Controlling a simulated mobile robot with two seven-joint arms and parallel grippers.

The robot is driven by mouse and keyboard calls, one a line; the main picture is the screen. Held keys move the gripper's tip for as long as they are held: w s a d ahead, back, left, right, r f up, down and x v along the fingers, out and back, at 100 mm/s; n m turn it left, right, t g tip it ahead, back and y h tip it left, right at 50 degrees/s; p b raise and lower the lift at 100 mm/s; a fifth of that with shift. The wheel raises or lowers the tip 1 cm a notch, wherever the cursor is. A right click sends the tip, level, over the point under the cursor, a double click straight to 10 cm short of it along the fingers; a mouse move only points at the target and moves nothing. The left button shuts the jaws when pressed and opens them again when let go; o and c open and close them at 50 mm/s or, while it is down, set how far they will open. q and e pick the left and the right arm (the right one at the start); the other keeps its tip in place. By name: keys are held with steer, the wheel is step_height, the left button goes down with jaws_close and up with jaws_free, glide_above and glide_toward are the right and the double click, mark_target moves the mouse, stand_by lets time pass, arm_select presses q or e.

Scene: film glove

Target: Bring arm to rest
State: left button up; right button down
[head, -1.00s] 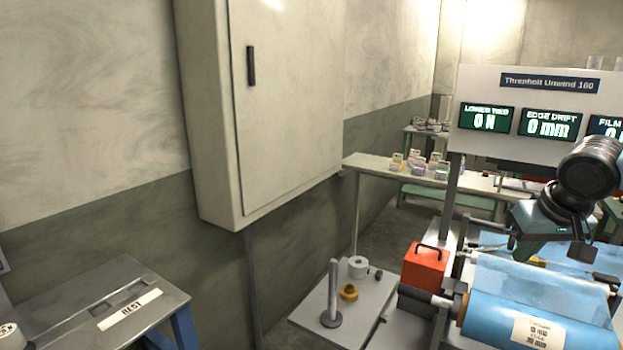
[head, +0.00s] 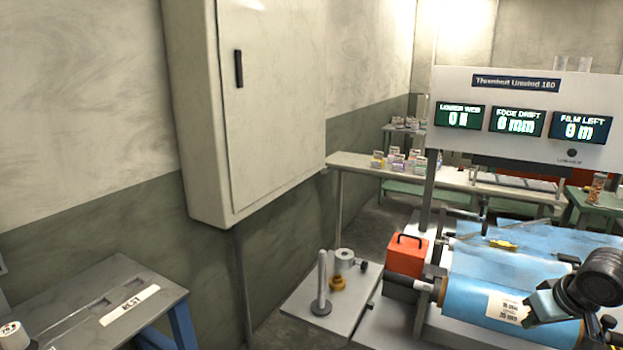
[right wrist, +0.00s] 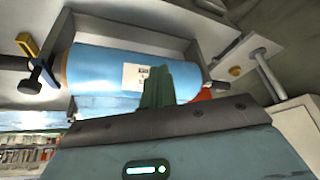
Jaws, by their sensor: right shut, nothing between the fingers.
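My right gripper (right wrist: 157,88) shows in the right wrist view with its green fingers together and nothing between them. Behind the fingers is the blue film roll (right wrist: 105,72) with a white label, apart from them as far as I can tell. In the head view my right arm is at the lower right, in front of the right end of the blue roll (head: 465,297); its fingertips are hard to make out there. A grey table at the lower left carries a white sign reading REST (head: 129,306). My left gripper is not in view.
The unwind machine's display panel (head: 530,115) stands above the rolls. An orange box (head: 408,256) sits left of the roll. A grey plate (head: 345,310) holds an upright post (head: 322,285). A wall cabinet (head: 265,110) juts out at centre left. Floor shows behind the plate.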

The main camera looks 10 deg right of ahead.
steer(key=s+a+f+n+y, duration=0.1)
steer(key=s+a+f, duration=0.2)
steer(key=s+f, duration=0.7)
steer(key=s+a+f, duration=0.3)
steer(key=s+f, duration=0.3)
steer(key=f, duration=0.7)
steer(key=s+a+f+n+t+y+p, duration=0.1)
steer(key=s+a+f, duration=0.25)
steer(key=a, duration=0.25)
steer(key=s+a+f+t+p, duration=0.1)
steer(key=s+a+f, duration=0.25)
steer(key=a, duration=0.25)
steer(key=s+a+r+n+t, duration=0.1)
steer(key=s+a, duration=0.3)
steer(key=a, duration=1.1)
steer(key=shift+r+t+y, duration=0.3)
steer(key=shift+r, duration=0.1)
steer(key=shift+s+d, duration=0.1)
steer(key=shift+d, duration=0.05)
